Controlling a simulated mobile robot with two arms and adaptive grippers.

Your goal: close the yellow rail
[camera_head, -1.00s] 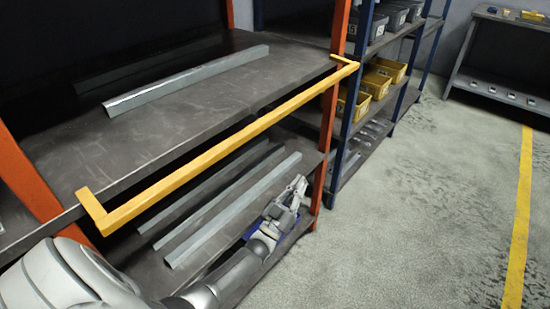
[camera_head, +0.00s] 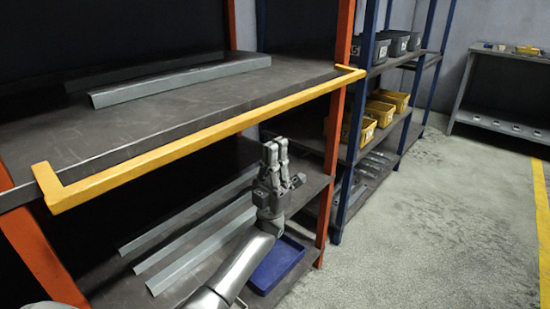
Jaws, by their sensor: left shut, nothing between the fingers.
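The yellow rail (camera_head: 205,138) is a long bar with a short arm at each end. It runs along the front of the upper shelf (camera_head: 120,125), standing off its edge, from lower left to upper right. My left gripper (camera_head: 275,145) points up with its two fingers together and nothing between them. In the picture its fingertips lie just below the rail, right of the rail's middle. I cannot tell whether they touch it. My right gripper is out of view.
Galvanized brackets lie on the upper shelf (camera_head: 180,82) and on the lower shelf (camera_head: 205,245). A blue tray (camera_head: 276,266) sits on the lower shelf beside my left arm. Orange posts (camera_head: 332,150) frame the rack. Yellow bins (camera_head: 380,112) stand at right. The floor (camera_head: 440,220) is clear.

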